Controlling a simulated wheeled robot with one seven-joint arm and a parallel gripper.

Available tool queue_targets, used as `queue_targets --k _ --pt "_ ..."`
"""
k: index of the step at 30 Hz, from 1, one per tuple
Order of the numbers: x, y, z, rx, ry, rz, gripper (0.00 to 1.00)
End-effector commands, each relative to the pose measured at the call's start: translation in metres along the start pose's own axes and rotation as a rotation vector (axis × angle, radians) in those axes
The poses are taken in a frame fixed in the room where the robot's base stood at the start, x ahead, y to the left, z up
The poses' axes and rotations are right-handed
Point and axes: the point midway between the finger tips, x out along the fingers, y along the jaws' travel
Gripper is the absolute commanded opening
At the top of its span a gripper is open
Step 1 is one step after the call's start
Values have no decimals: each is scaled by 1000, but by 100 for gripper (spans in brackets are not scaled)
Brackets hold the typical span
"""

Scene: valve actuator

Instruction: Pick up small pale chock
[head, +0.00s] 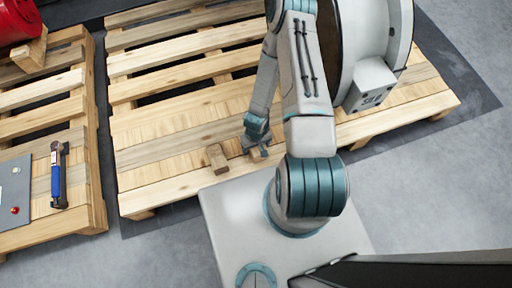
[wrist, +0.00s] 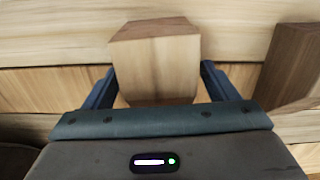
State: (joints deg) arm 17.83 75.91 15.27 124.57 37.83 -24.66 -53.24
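A small pale wooden chock (wrist: 155,65) fills the middle of the wrist view, between the two dark blue fingers of my gripper (wrist: 158,80). One finger is close along each side of it. Whether the fingers press on it or only straddle it, I cannot tell. In the head view my gripper (head: 257,146) points down at the front part of the middle pallet, and the chock (head: 262,154) is mostly hidden under it. It appears to be at the pallet's boards.
A darker wooden block (wrist: 297,65) stands to the right in the wrist view; in the head view this block (head: 217,158) is left of my gripper. The pallet (head: 160,140) carries a large grey-white round housing (head: 375,50). A blue-handled tool (head: 58,175) lies on the left pallet.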

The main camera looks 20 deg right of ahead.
Motion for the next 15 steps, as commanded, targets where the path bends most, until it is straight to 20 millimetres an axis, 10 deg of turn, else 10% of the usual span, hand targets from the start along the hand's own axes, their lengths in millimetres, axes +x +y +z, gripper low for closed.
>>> queue_targets --k 6,15 --pt "0 0 0 0 0 0 26" --pt "-2 0 0 -1 0 0 26"
